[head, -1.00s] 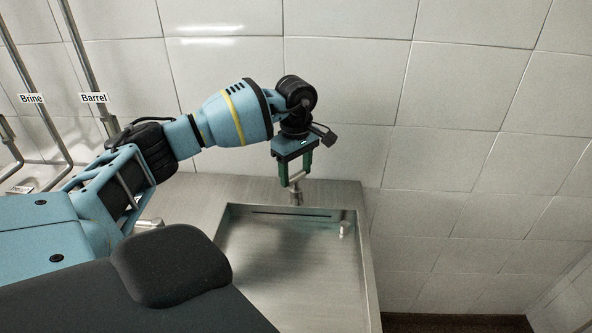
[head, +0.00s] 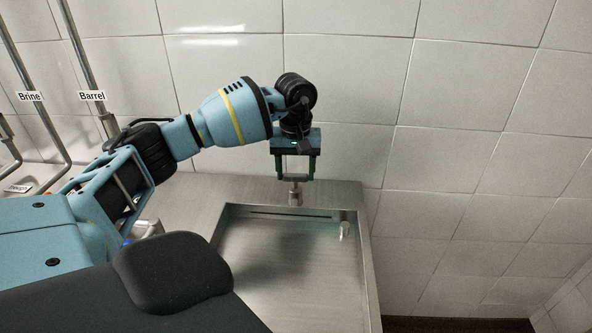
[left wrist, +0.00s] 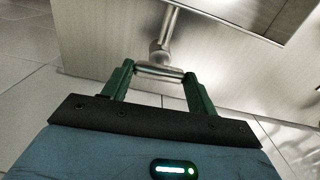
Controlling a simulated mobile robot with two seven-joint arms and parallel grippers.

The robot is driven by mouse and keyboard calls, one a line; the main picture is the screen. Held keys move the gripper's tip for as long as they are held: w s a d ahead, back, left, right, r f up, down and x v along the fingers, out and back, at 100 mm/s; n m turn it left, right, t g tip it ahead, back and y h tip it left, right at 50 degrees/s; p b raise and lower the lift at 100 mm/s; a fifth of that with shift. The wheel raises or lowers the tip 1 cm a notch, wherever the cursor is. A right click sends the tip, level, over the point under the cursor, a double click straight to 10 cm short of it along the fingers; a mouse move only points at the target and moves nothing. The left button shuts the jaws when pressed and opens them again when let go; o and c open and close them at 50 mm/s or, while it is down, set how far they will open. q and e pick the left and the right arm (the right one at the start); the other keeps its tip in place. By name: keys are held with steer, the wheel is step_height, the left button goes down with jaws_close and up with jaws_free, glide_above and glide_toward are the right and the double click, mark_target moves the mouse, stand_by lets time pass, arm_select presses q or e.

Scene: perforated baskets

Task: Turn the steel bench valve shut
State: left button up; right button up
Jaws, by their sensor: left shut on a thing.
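The steel bench valve (head: 295,196) stands on the bench at the back edge of the sink basin. In the left wrist view its bar handle (left wrist: 160,71) lies crosswise between my green fingertips, with the round valve body (left wrist: 158,52) just beyond. My left gripper (head: 297,178) points down over the valve and is shut on the handle, one finger at each end of the bar. It also shows in the left wrist view (left wrist: 160,76). My right gripper is not in view.
A steel sink basin (head: 368,270) lies in front of the valve, with a small metal fitting (head: 345,231) at its right. A tiled wall (head: 340,80) rises behind. Pipes labelled Brine (head: 30,96) and Barrel (head: 92,96) run up the wall at left.

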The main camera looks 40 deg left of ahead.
mark_target(296, 174)
arm_select(q)
steer(key=shift+m, duration=0.4)
steer(key=o, duration=1)
steer(key=shift+r, duration=0.1)
step_height(296, 174, up, 8)
steer(key=shift+f, duration=0.15)
steer(key=shift+f, duration=0.1)
stand_by(0.4)
